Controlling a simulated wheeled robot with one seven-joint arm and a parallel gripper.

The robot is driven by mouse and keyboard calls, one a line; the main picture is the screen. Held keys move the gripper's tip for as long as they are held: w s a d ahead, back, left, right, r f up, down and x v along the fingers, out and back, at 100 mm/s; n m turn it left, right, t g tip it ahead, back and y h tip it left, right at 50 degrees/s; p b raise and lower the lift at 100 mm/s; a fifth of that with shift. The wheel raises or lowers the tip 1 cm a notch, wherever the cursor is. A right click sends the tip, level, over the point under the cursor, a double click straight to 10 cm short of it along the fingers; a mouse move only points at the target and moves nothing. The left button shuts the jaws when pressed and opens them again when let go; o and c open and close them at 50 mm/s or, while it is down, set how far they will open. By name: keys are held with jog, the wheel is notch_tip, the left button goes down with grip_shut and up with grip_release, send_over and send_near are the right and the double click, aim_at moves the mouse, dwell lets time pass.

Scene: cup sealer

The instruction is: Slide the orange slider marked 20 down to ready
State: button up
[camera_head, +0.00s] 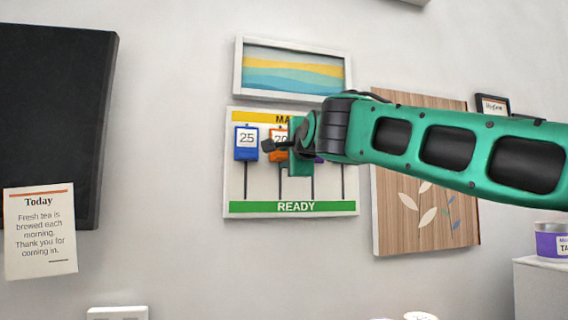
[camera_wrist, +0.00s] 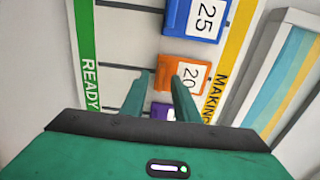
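The orange slider marked 20 (camera_head: 277,156) sits near the top, MAKING end of its slot on the white wall board (camera_head: 262,190); my gripper hides part of it. It shows more fully in the wrist view (camera_wrist: 196,65), where its 20 label is partly covered. The green READY strip (camera_head: 295,207) runs along the board's bottom. My gripper (camera_wrist: 160,84) has its two fingers apart, with nothing seen held. One fingertip overlaps the orange slider in the wrist view, and the other is on its READY side. I cannot tell whether either touches it.
A blue slider marked 25 (camera_head: 246,143) is left of the orange one, also high. A purple slider (camera_wrist: 162,112) is on the other side, mostly hidden. A framed picture (camera_head: 292,70) hangs above, and a wooden panel (camera_head: 425,220) is to the right.

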jog(key=shift+w+a, duration=0.2)
jog(key=shift+w, duration=0.35)
grip_shut()
dwell(1.1)
